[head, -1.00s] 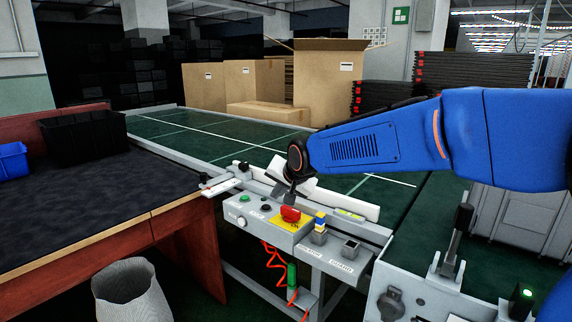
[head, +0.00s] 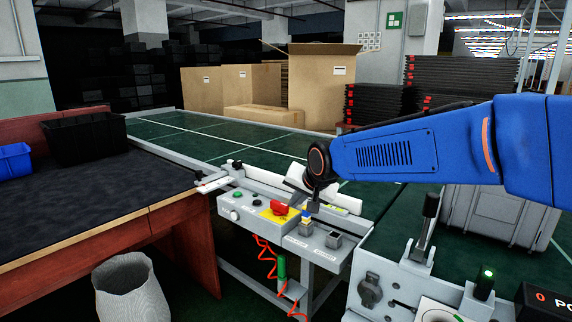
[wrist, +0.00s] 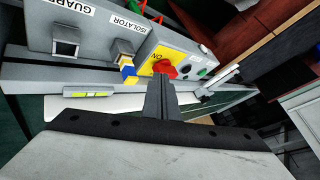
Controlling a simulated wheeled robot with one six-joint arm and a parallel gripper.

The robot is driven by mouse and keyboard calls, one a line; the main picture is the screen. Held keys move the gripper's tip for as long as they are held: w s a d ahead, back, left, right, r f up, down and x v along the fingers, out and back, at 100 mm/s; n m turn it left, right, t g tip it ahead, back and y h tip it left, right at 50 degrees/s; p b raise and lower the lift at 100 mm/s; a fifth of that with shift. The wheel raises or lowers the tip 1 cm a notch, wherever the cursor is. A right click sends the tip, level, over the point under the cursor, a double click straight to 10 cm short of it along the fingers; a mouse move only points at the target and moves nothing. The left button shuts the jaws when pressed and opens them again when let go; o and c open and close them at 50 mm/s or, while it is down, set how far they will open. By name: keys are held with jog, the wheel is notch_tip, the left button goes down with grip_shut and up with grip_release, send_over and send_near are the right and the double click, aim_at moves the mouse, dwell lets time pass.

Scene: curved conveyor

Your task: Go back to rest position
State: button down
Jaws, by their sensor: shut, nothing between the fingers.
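My gripper (wrist: 160,97) is shut and empty in the wrist view, its narrow dark fingers pointing toward the control box. In the head view my blue arm reaches in from the right, and my gripper (head: 312,205) hangs over the box near the isolator end; its tips are small there. The grey control box (head: 237,213) has a red switch (head: 279,208) on a yellow plate, which also shows in the wrist view (wrist: 165,69). A blue and yellow piece (head: 306,216) stands at the isolator socket, and the guard socket (head: 333,239) beside it looks empty.
A green conveyor (head: 220,138) runs behind the box. A wooden table (head: 120,195) with a black bin (head: 85,138) and a blue bin (head: 14,163) stands left. A waste basket (head: 130,288) is at front left. Cardboard boxes (head: 318,90) stand at the back.

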jog(key=s+d+h, duration=0.1)
jog(key=s+d, duration=0.8)
jog(key=d, duration=0.2)
jog(key=s+d+f+n+g+h, duration=0.1)
jog(key=s+d+f, duration=0.2)
jog(key=s+d, duration=0.2)
jog(key=s+d+f+n+g, duration=0.1)
jog(key=s+d+f, duration=0.2)
jog(key=s, duration=0.9)
jog(key=s+d+f+n+g+h, duration=0.1)
jog(key=s+d+f, duration=0.2)
jog(key=s+d, duration=0.4)
jog(key=shift+s+d+f+h, duration=0.15)
jog(key=shift+s+f+h, duration=0.2)
jog(key=shift+s, duration=0.8)
